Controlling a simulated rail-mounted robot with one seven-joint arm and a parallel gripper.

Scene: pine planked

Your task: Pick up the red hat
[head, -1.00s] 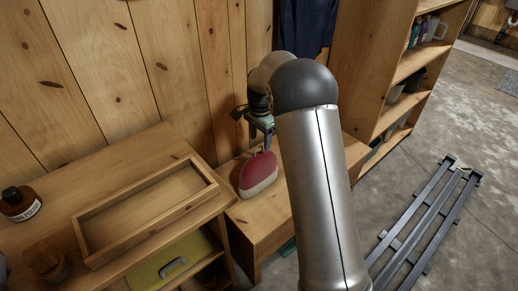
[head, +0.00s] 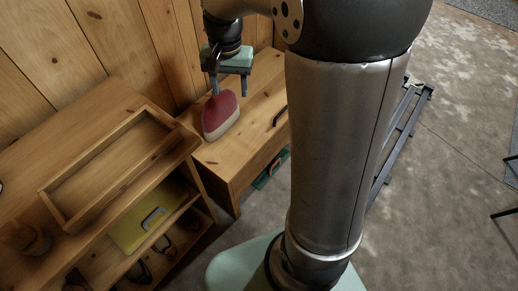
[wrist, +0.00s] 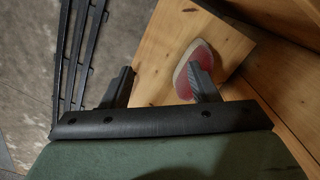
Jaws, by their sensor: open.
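The red hat (head: 222,112), red on top with a pale lower band, stands on the low wooden bench against the plank wall. It also shows in the wrist view (wrist: 183,84), partly hidden behind one finger. My gripper (head: 230,88) is open and empty just above the hat, fingers pointing down. In the wrist view my gripper (wrist: 160,76) has its right finger over the hat, while its left finger is over bare bench near the edge. The hat is not centred between the fingers. I cannot tell whether a finger touches it.
A wooden cabinet with an open tray (head: 58,207) on top stands left of the bench. A yellow case (head: 140,222) lies on its shelf. A dark metal rack (wrist: 85,50) lies on the concrete floor beyond the bench.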

